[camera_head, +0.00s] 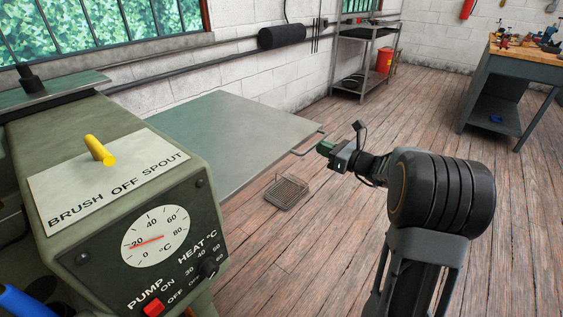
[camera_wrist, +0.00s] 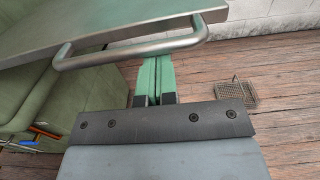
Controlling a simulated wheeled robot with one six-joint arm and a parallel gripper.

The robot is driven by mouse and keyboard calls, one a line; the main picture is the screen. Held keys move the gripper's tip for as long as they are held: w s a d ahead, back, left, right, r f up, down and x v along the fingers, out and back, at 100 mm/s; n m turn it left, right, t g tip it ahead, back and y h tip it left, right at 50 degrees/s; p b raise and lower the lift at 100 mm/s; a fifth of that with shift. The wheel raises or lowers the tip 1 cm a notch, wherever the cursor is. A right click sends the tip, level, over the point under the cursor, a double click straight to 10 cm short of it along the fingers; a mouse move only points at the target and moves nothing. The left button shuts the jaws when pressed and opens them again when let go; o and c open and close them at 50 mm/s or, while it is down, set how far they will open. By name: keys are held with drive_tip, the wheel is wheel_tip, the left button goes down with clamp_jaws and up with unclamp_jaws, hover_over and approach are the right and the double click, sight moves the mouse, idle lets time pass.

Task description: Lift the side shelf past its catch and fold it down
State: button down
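The side shelf (camera_head: 225,130) is a flat grey panel standing out level from the green machine. A bent metal bar handle (camera_head: 308,143) runs along its right end. In the wrist view the shelf's edge (camera_wrist: 100,28) crosses the top, with the handle bar (camera_wrist: 130,50) below it. My gripper (camera_head: 325,148) is at the handle. In the wrist view its two green fingers (camera_wrist: 157,78) lie side by side, with only a thin line between them. The bar crosses in front of their far ends, so the tips are partly hidden. I cannot tell whether they touch the bar. The catch is not visible.
The green machine (camera_head: 120,140) with its dial stands at left. A wire basket (camera_head: 287,191) lies on the floor below the shelf's right end and also shows in the wrist view (camera_wrist: 237,92). A workbench (camera_head: 510,75) and a metal rack (camera_head: 362,55) stand farther back. Floor between is open.

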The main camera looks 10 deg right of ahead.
drive_tip(key=shift+r+p, duration=2.5)
drive_tip(key=shift+r, duration=0.8)
wheel_tip(320, 180, down, 6)
drive_tip(key=b, duration=0.4)
drive_tip(key=shift+w+f, duration=0.1)
drive_tip(key=shift+f, duration=0.05)
drive_tip(key=f+b, duration=0.1)
drive_tip(key=f, duration=0.1)
drive_tip(key=f+b, duration=0.3)
drive_tip(key=f, duration=0.1)
drive_tip(key=shift+s+a, duration=0.3)
